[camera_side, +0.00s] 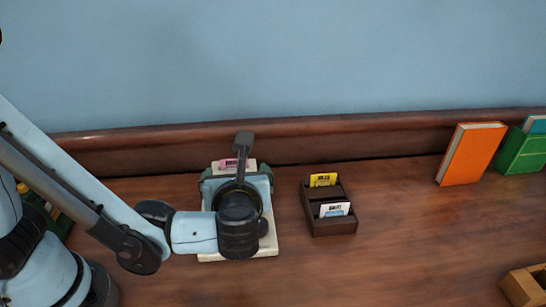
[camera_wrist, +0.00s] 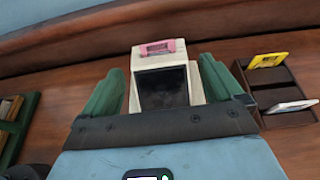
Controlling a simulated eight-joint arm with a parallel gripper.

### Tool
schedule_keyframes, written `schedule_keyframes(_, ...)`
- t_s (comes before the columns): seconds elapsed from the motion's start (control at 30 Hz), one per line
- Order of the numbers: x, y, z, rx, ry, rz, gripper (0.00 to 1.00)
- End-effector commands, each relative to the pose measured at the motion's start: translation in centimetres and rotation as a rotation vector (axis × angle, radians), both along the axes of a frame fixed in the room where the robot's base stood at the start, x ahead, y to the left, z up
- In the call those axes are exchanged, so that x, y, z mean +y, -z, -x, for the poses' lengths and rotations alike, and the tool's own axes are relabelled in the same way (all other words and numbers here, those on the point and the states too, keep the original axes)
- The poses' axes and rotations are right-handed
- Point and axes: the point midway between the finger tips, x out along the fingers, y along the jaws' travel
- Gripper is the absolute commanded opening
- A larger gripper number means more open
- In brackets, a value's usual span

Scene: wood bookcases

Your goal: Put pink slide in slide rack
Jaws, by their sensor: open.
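The pink slide (camera_side: 236,164) sits at the far end of a pale device; it also shows in the wrist view (camera_wrist: 158,48), lying at the device's top. My gripper (camera_wrist: 160,82) is open, with its green fingers apart on either side of the device, and the slide lies beyond the fingertips. In the side view my gripper (camera_side: 238,178) is above the device, and my wrist hides much of it. The dark wooden slide rack (camera_side: 334,229) stands to the right, holding a yellow slide (camera_side: 323,180) in its back compartment and a white slide (camera_side: 334,210) in the front one.
The pale device (camera_wrist: 196,85) has a dark screen between my fingers. A wooden box (camera_side: 524,288) is at the lower right. The surface between rack and books is clear.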

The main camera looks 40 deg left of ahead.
Motion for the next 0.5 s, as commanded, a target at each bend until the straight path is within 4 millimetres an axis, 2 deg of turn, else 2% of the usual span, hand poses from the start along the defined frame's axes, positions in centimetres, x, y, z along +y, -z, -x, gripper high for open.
schedule_keyframes(0.13,1.8,1.0,-1.6,0.0,-0.005,0.002,0.94)
schedule_keyframes(0.37,2.9,1.6,-2.6,0.0,-0.002,0.002,0.94)
schedule_keyframes(0.5,4.2,2.2,-3.4,0.0,-0.005,0.003,0.94)
